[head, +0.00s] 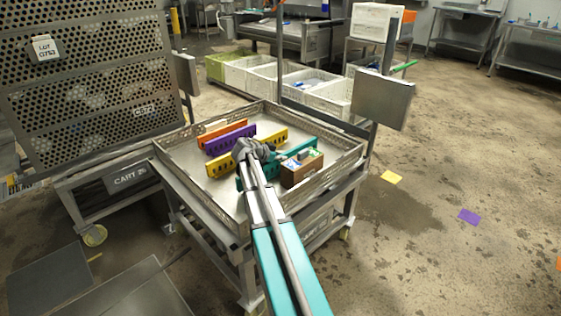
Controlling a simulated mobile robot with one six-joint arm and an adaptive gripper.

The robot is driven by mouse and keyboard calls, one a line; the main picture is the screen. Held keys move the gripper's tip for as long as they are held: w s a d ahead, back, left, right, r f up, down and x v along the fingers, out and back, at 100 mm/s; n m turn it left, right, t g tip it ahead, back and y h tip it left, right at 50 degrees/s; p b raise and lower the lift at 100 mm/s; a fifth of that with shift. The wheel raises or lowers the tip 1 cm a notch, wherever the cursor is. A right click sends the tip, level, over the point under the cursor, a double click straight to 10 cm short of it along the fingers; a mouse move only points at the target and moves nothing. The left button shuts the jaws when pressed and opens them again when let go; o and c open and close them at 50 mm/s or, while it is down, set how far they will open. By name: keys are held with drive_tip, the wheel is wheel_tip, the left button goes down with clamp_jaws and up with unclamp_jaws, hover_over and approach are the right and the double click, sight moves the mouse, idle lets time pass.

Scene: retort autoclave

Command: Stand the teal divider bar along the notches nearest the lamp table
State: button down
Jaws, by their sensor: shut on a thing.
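The teal divider bar (296,147) is in the wide metal tray (217,208) on a cart. It runs diagonally beside the yellow bar (222,166), and its middle is hidden behind my arm. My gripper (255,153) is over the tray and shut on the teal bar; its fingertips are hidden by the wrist. I cannot tell whether the bar touches the tray floor. The notches are too small to make out, and I cannot tell which table is the lamp table.
A purple bar (230,138) and an orange bar (222,128) stand beyond the yellow one. A brown box (302,170) with small items sits close to the teal bar. A perforated panel (85,75) rises at left, and a grey panel (382,99) overhangs the right corner.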

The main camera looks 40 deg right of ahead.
drive_tip(key=shift+f, duration=0.1)
idle(0.3)
drive_tip(key=shift+f, duration=0.15)
drive_tip(key=c, duration=0.5)
unclamp_jaws()
drive_tip(key=shift+c, duration=0.2)
drive_tip(key=shift+r, duration=0.2)
drive_tip(key=shift+a+r+p, duration=0.35)
drive_tip(key=shift+a+p, duration=0.05)
drive_tip(key=shift+a, duration=0.1)
drive_tip(key=p+v, duration=0.4)
drive_tip(key=v, duration=0.5)
drive_tip(key=shift+a+r+p, duration=0.15)
drive_tip(key=shift+a+p, duration=0.1)
drive_tip(key=shift+p, duration=0.1)
drive_tip(key=shift+a+r, duration=0.2)
drive_tip(key=shift+a, duration=0.4)
